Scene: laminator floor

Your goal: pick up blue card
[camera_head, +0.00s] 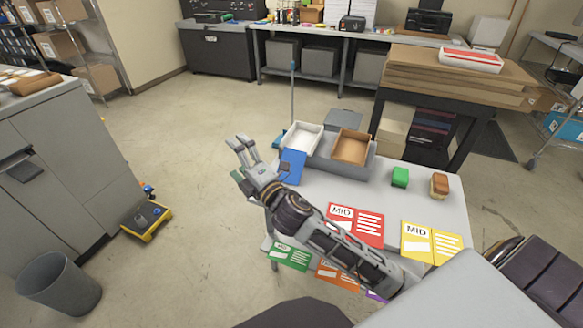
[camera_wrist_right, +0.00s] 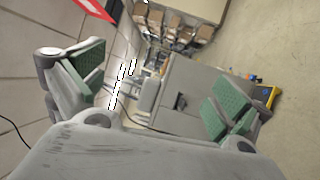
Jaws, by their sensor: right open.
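A plain blue rectangle (camera_head: 292,166), which looks like the blue card, is at the left end of the light table (camera_head: 455,202), beside the tray holder. My right gripper partly covers its near side, and no print shows on it. My right gripper (camera_head: 238,160) is open and empty, just left of the blue rectangle and past the table's left edge. In the right wrist view my open fingers (camera_wrist_right: 158,92) show green pads, with only floor and distant furniture between them. The blue card does not show there. My left gripper is not in view.
Red (camera_head: 356,226) and yellow (camera_head: 431,242) cards lie on the table; green (camera_head: 289,255) and orange (camera_head: 338,276) cards are lower down. A white tray (camera_head: 302,138), brown tray (camera_head: 351,147), green block (camera_head: 400,177) and brown block (camera_head: 439,186) stand behind. Open floor lies left.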

